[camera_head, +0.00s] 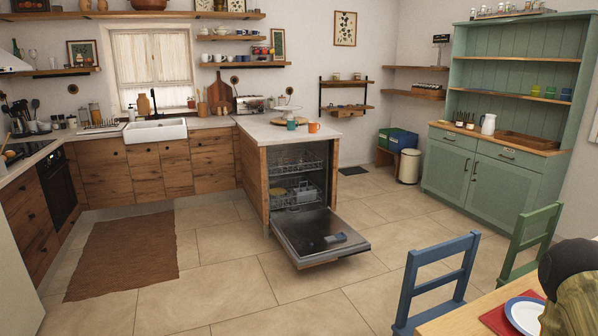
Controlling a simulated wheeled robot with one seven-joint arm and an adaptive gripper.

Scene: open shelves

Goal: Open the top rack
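The dishwasher (329,185) is built into the end of the wooden counter in the middle of the view. Its door (305,234) is folded down, low above the floor, with a small grey dispenser on its inner face. The top rack (297,169) is a wire rack in the upper part of the dark cavity and appears pushed in. A lower rack (296,197) sits beneath it with some dishes in it, too small to make out. My gripper is not in view.
A blue chair (435,277), a green chair (530,240) and a table (470,318) with a plate (524,314) stand at lower right. A dark rounded object cuts into the right edge; I cannot tell what it is. The tiled floor around the door is clear. A brown rug (125,255) lies left.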

